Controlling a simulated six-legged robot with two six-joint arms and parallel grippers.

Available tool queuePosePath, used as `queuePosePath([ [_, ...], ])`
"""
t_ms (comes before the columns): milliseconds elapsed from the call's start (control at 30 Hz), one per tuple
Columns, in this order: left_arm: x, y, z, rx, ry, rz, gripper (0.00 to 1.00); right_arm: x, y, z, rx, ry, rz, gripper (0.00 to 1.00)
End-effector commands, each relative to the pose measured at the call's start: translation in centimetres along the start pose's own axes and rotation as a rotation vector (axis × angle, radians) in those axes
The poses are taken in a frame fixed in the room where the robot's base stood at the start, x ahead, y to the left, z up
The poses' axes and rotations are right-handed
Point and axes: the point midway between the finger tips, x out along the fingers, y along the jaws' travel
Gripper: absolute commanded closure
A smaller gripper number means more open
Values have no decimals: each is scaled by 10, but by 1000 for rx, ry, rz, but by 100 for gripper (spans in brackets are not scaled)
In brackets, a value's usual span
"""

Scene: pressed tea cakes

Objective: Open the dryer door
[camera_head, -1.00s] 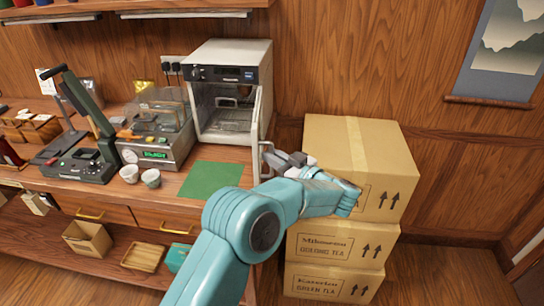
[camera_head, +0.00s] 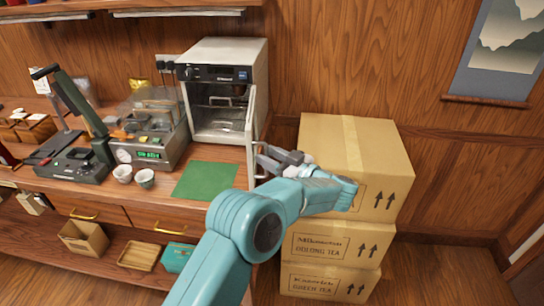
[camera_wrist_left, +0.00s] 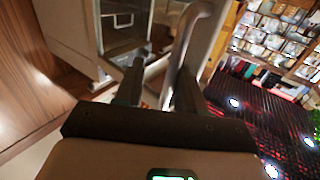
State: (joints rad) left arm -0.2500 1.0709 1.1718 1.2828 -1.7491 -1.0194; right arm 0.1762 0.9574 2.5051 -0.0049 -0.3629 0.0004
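The dryer (camera_head: 220,74) is a pale box with a dark control strip at the back right of the counter. Its door (camera_head: 250,125) stands swung open towards me, seen nearly edge-on, and the chamber with its rack shows. The door's bar handle (camera_head: 261,150) is on the outer face. In the left wrist view, the handle (camera_wrist_left: 188,45) runs down between the fingers of my left gripper (camera_wrist_left: 158,92), with a gap beside it. The fingers are apart. In the head view, my left gripper (camera_head: 264,160) is right of the door, at the handle. My right gripper is out of view.
Stacked cardboard boxes (camera_head: 338,135) stand right of the counter, close behind my left arm. Open floor is at the right.

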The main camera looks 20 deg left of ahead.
Motion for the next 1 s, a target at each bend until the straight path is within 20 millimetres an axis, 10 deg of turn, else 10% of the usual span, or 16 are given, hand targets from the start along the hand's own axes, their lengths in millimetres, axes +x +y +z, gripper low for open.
queuePosePath([
  [533, -15, 2, 0, -2, 2, 2, 62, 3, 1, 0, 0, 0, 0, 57],
  [1000, -131, 1, 0, -3, 2, 4, 62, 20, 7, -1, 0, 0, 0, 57],
])
